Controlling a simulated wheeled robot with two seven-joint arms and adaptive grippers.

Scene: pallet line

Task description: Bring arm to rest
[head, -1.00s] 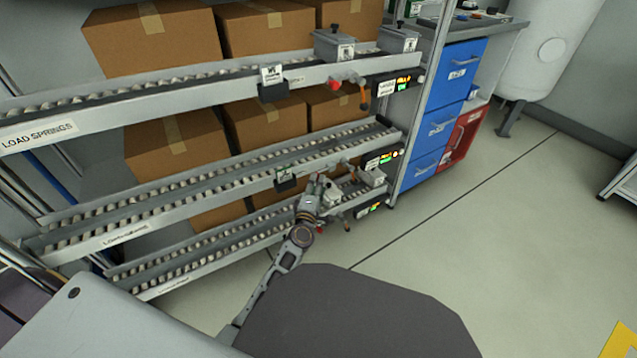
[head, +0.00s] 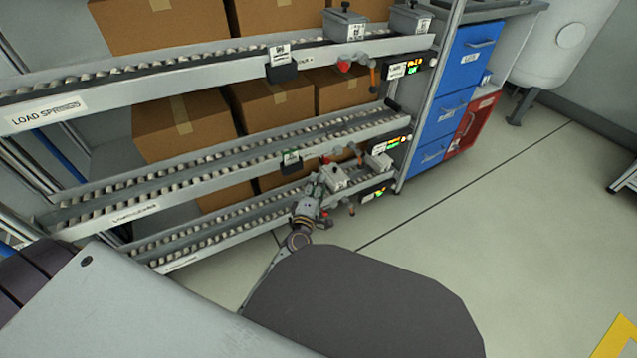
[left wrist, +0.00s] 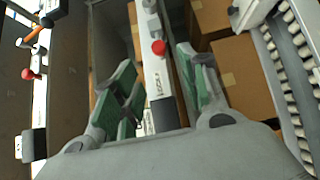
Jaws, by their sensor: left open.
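My left arm comes up from the bottom middle of the head view. Its gripper (head: 316,196) is in front of the right end of the lowest roller rack, partly lost against the grey bins there. In the left wrist view the left gripper (left wrist: 158,80) has its two green-padded fingers spread apart, with nothing visibly held between them. Behind the fingers in that view are a grey rail with a red knob (left wrist: 158,47) and brown boxes (left wrist: 240,75). I cannot tell how far the fingers are from the rail. My right gripper is in neither view.
A roller rack (head: 210,78) with three tiers holds cardboard boxes (head: 180,125). Grey bins (head: 346,25) stand at its right end. Blue drawers (head: 450,110), a red cabinet (head: 470,125) and a white tank (head: 555,50) stand to the right.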

